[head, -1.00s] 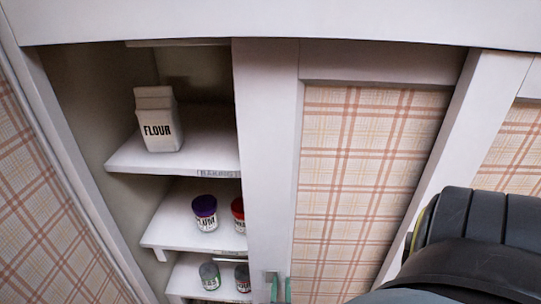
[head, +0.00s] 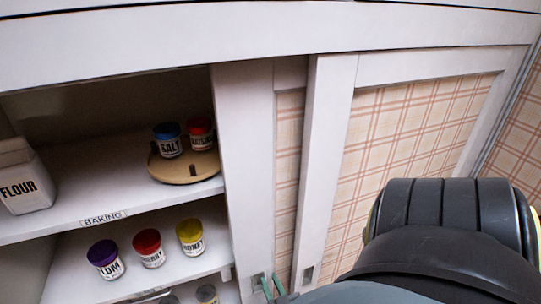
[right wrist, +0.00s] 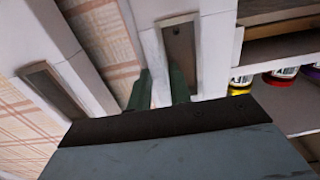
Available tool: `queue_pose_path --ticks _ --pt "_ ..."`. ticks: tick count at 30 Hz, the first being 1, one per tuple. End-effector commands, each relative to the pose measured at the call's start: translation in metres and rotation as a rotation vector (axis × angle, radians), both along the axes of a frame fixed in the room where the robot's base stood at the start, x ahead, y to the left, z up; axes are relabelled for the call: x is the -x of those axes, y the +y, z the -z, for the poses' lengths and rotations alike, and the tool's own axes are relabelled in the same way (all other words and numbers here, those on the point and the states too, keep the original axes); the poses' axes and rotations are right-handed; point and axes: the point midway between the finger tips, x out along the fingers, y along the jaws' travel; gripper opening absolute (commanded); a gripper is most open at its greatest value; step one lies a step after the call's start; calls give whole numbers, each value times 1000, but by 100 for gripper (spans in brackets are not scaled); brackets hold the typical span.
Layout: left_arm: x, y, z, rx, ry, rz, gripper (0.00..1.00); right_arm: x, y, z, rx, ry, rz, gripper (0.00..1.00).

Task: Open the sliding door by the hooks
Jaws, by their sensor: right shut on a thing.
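The sliding door (head: 243,150) is a white-framed panel with plaid filling. It stands partly behind the neighbouring door (head: 332,150), and only a narrow plaid strip shows between their frames. A metal recessed hook (head: 258,283) is low on the sliding door's frame; it also shows in the right wrist view (right wrist: 179,40). The neighbouring door has a similar hook (head: 307,275). My right gripper (head: 273,286) has its green fingers at the sliding door's hook. In the right wrist view the gripper (right wrist: 160,88) is shut with one finger at the recess and the other by the frame's inner edge. My left gripper is out of view.
The open left side shows shelves with a flour bag (head: 24,180), a round wooden board (head: 184,170) carrying two jars, and several lidded jars such as the plum one (head: 106,260). My right arm covers the lower right.

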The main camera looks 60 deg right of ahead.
Motion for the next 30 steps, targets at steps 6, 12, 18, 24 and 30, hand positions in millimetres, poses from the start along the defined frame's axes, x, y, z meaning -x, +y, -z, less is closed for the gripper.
queue_pose_path --ticks 6,12,18,24,30 --pt "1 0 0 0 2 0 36 2 -1 2 -2 6 2 0" --pt "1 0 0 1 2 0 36 1 -1 1 0 4 3 42" --pt "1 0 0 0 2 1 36 1 -1 0 0 1 2 42" --pt "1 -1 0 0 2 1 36 10 6 1 -1 3 3 42" --pt "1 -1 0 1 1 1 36 44 30 1 -4 6 3 42"
